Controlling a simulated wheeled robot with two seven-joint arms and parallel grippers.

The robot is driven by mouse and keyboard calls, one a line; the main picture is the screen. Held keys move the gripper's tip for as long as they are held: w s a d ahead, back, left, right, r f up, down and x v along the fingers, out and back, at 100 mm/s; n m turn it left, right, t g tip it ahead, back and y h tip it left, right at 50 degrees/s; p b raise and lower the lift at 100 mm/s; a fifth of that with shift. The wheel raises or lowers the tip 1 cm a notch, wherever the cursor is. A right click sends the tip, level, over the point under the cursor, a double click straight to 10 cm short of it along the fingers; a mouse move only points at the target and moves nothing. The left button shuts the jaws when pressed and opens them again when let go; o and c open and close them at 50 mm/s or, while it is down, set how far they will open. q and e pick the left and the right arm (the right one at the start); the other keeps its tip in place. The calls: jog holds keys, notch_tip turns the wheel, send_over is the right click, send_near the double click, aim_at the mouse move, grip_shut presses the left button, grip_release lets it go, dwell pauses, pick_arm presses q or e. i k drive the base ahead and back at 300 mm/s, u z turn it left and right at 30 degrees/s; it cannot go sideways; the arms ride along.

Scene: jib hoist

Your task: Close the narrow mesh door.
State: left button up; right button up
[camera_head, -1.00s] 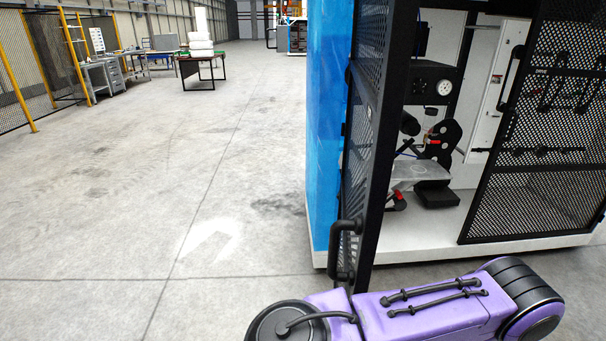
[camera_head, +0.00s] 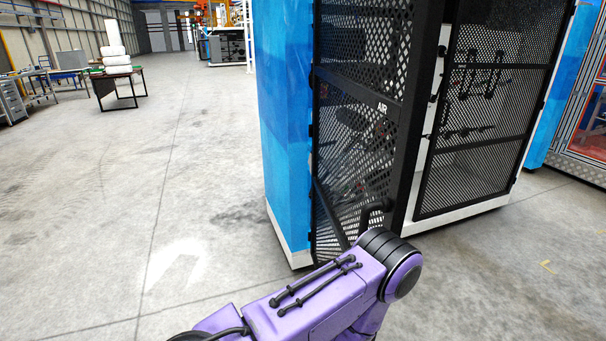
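The narrow mesh door (camera_head: 355,130) is a black perforated panel marked "AIR", hinged beside the blue cabinet side. Neither gripper shows.
The wide mesh door (camera_head: 485,110) stands at the right of the cabinet. The blue cabinet side (camera_head: 283,130) rises at left. The concrete floor is clear at left and front right. A table with white rolls (camera_head: 117,75) stands far left. Another blue-framed mesh unit (camera_head: 585,120) stands right.

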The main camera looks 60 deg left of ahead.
aim_at(410, 114)
jog(key=u, duration=1.6)
jog(key=i, duration=1)
jog(key=k, duration=1)
jog(key=u, duration=2)
jog(key=i, duration=1.3)
jog(key=z, duration=2.35)
